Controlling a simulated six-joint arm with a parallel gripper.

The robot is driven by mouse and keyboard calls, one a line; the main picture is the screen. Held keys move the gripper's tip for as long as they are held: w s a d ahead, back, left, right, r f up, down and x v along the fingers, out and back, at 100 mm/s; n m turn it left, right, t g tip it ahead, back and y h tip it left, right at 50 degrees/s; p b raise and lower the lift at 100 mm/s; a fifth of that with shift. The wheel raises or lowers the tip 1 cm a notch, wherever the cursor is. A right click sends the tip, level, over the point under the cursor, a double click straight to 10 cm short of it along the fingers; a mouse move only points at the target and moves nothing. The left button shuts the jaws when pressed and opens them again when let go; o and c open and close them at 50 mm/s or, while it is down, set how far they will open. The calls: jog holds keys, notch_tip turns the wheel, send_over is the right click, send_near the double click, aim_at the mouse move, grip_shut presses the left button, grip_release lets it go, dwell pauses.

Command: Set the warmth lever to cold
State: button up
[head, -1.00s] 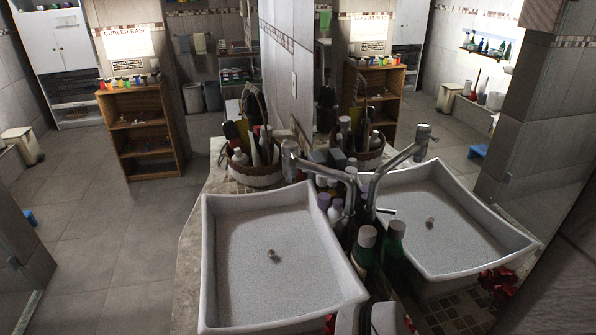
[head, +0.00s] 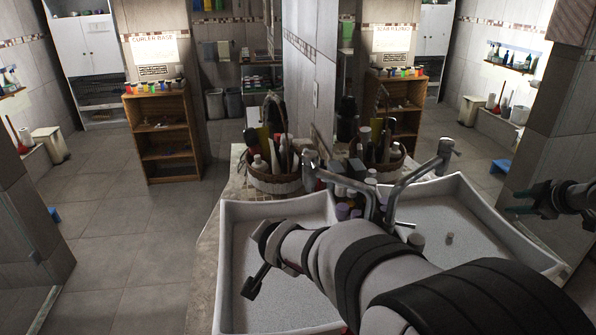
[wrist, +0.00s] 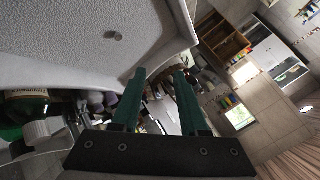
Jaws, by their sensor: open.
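The chrome tap (head: 345,185) arches over the back of the near white basin (head: 228,240). Its upright end (head: 312,163) shows at the left of the arch, and its foot is hidden behind my arm. I cannot make out for sure which part is the warmth lever or how it is set. My arm lies across the near basin, with its wrist end (head: 268,236) over the basin, in front of and below the tap. My gripper (wrist: 160,73) is open in the wrist view, its two green fingers apart. No object is clearly held between them.
A mirror reflects the tap, the basin and my arm at the right. A basket of toiletries (head: 272,182) stands behind the basin. Bottles crowd the tap's foot, and a green bottle (wrist: 28,112) lies left of my fingers. A wooden shelf (head: 165,133) stands farther back.

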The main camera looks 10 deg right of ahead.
jog(key=w+d+f+m+t+h, duration=0.2)
jog(key=w+d+f+m+h, duration=0.25)
jog(key=w+d+h, duration=0.35)
jog(key=s+d+f+m+g+h, duration=0.25)
jog(key=d+f+h, duration=0.25)
jog(key=f+h, duration=0.3)
jog(key=shift+n+g+h, duration=0.25)
jog(key=shift+n+h, duration=0.25)
jog(key=shift+h, duration=0.1)
jog(key=x, duration=1)
jog(key=shift+s+d+r, duration=0.2)
jog(key=shift+d+r, duration=0.1)
jog(key=shift+d, duration=0.05)
grip_shut()
jog(key=shift+a, duration=0.1)
